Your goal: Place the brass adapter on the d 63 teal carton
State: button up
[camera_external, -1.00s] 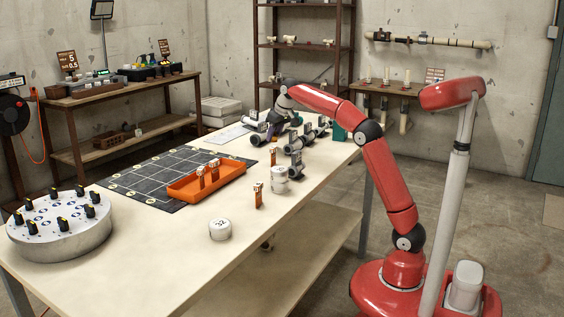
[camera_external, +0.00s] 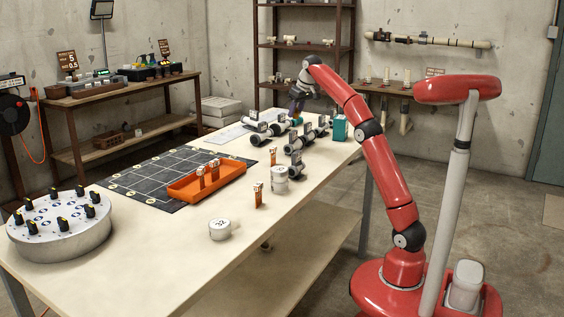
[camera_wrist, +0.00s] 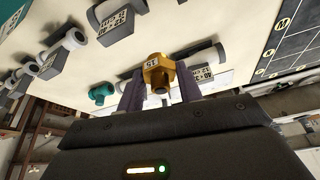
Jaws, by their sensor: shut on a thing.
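The brass adapter (camera_wrist: 158,70) is a gold-coloured fitting with a label on it. My gripper (camera_wrist: 160,88) is shut on it, with a dark purple finger on each side. In the external view my gripper (camera_external: 297,104) is above the far part of the table, and the adapter is too small to make out there. A teal carton (camera_external: 340,129) stands at the table's far right edge, to the right of my gripper and apart from it. Its marking is not readable. A teal patch at the upper left of the wrist view may be this carton.
Several grey, labelled pipe fittings (camera_external: 295,144) lie on the table around and below my gripper. A small teal fitting (camera_wrist: 101,93) lies among them. An orange tray (camera_external: 207,181), a gridded mat (camera_external: 150,172) and white caps (camera_external: 220,229) are nearer.

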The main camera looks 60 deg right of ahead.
notch_tip(320, 180, up, 4)
jog(key=f, duration=0.1)
send_over(336, 118)
jog(key=s, duration=0.2)
jog(key=shift+w+a+r+m, duration=0.2)
jog(key=shift+a+r+m, duration=0.1)
jog(key=shift+a, duration=0.1)
jog(key=shift+f+b, duration=0.7)
jog(key=shift+f, duration=1.75)
jog(key=shift+f, duration=0.2)
jog(key=o, duration=1.1)
jog(key=shift+c, duration=0.2)
jog(key=shift+r, duration=0.15)
jog(key=p+v, duration=0.1)
jog(key=v, duration=0.6)
jog(key=shift+r, duration=0.25)
